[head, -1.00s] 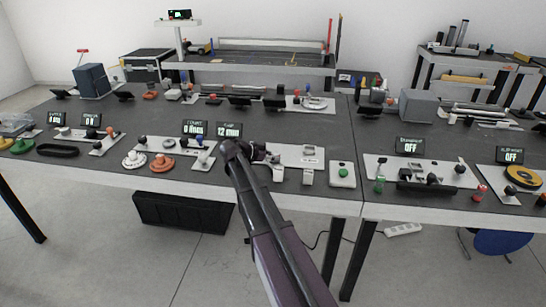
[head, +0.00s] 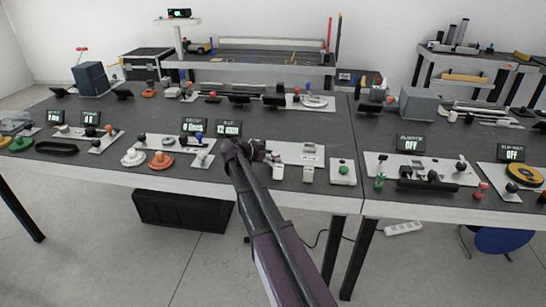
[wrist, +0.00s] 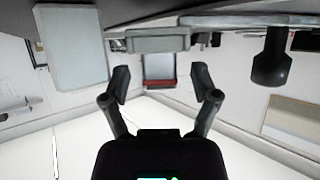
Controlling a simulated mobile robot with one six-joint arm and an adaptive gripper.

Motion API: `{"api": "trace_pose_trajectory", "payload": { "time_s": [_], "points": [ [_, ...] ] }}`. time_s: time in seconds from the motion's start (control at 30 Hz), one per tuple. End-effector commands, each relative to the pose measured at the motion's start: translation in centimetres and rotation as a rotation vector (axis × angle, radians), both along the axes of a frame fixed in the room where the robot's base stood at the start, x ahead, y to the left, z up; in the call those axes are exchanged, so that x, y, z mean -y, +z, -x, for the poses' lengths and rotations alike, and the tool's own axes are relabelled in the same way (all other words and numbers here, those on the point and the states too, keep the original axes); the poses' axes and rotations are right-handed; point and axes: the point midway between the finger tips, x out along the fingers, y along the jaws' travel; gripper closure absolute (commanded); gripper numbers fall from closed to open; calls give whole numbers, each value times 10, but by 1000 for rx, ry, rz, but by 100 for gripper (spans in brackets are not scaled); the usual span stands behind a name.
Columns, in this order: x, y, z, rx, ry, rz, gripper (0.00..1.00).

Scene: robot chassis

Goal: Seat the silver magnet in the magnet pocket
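My gripper (wrist: 161,82) shows in the wrist view with its two dark fingers spread apart and nothing clearly held between them. Beyond and between the fingertips is a small grey block with a red edge (wrist: 160,68); I cannot tell whether it is the silver magnet or part of a fixture. In the head view my gripper (head: 262,155) is small and dark, low over the bench at the left side of a pale plate (head: 300,150) with small pale fixtures. I cannot make out the silver magnet or the magnet pocket for certain; my arm hides part of that area.
A pale block with a green button (head: 343,172) stands right of the plate. A small display (head: 228,129) stands behind and left of my gripper. White and orange knobs (head: 160,160) lie farther left. Another plate (head: 415,168) with dark fixtures is to the right.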

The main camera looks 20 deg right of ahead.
Motion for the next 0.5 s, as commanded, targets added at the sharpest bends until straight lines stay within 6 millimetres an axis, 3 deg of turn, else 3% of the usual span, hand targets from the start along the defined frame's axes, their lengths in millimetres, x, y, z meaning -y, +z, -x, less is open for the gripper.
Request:
{"api": "trace_pose_trajectory", "payload": {
  "time_s": [0.5],
  "points": [
    [0,7,0,0,0,-1,21]
  ]
}}
